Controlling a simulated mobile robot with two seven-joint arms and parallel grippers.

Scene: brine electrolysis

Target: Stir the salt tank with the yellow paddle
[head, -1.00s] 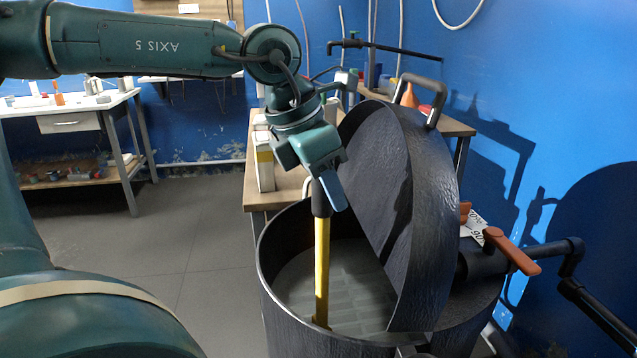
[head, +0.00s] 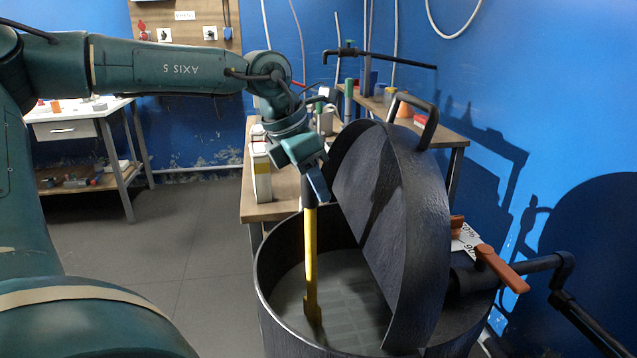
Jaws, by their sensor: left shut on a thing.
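The salt tank (head: 268,288) is a large dark round vessel at the lower middle right. Its dark lid (head: 415,220), with a handle on top, stands tilted up over the right part of the opening. Grey contents (head: 350,290) show inside. The yellow paddle (head: 311,255) stands nearly upright in the tank's opening, its lower end inside, near the left part. My left gripper (head: 318,188) is shut on the paddle's dark upper end, above the tank's rim. The fingertips partly hide the grip. My right gripper is not in view.
A wooden bench (head: 285,190) with white containers (head: 261,172) stands behind the tank. An orange-handled valve (head: 500,268) and dark pipe lie at the tank's right, near the blue wall. A white table (head: 85,112) stands far left. The floor between is clear.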

